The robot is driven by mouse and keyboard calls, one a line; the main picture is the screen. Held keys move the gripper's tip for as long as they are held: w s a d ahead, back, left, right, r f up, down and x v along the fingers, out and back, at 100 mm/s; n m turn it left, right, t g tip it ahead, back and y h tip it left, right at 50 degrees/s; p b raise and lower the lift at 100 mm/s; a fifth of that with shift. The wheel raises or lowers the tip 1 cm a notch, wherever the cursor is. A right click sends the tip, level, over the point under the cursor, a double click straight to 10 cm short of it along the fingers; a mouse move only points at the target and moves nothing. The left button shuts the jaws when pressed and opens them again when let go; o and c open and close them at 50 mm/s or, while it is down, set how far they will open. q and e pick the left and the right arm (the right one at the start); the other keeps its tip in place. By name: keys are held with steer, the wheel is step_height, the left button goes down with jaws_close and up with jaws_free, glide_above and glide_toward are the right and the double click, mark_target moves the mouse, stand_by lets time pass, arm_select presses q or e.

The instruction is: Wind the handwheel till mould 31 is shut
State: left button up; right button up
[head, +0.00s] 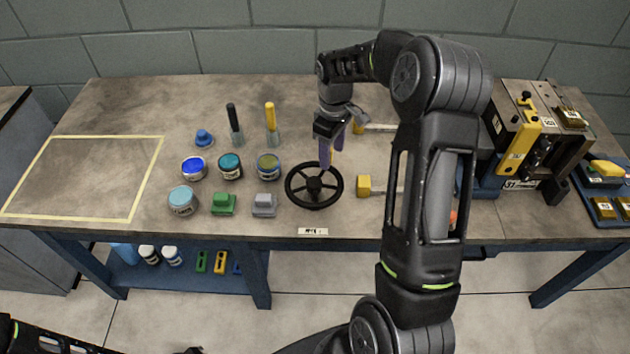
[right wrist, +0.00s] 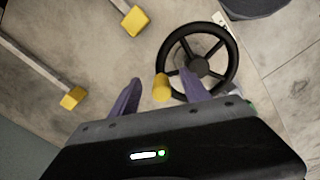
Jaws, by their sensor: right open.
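The black handwheel (head: 314,186) lies on the bench near its front edge; it also shows in the right wrist view (right wrist: 230,62). A yellow handle (right wrist: 161,88) stands at its rim. My right gripper (head: 331,155) is above the far side of the wheel, fingers pointing down. In the right wrist view its open purple fingers (right wrist: 157,95) are on either side of the handle, with gaps visible. Mould 31 (head: 518,146), steel and yellow with a "31" plate, stands at the right; my right arm is close to its left side. I cannot tell how wide its gap is. My left gripper is out of view.
Two bars with yellow ends (head: 363,186) lie right of the wheel, partly behind my arm. Several paint jars (head: 230,166), a green block (head: 223,203) and a grey block (head: 265,204) stand left of it. A yellow-taped area (head: 133,190) at the left is empty.

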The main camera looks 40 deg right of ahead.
step_height(320, 180, up, 7)
steer(key=p, duration=0.4)
steer(key=shift+r, duration=0.2)
steer(key=shift+f, duration=0.1)
stand_by(0.3)
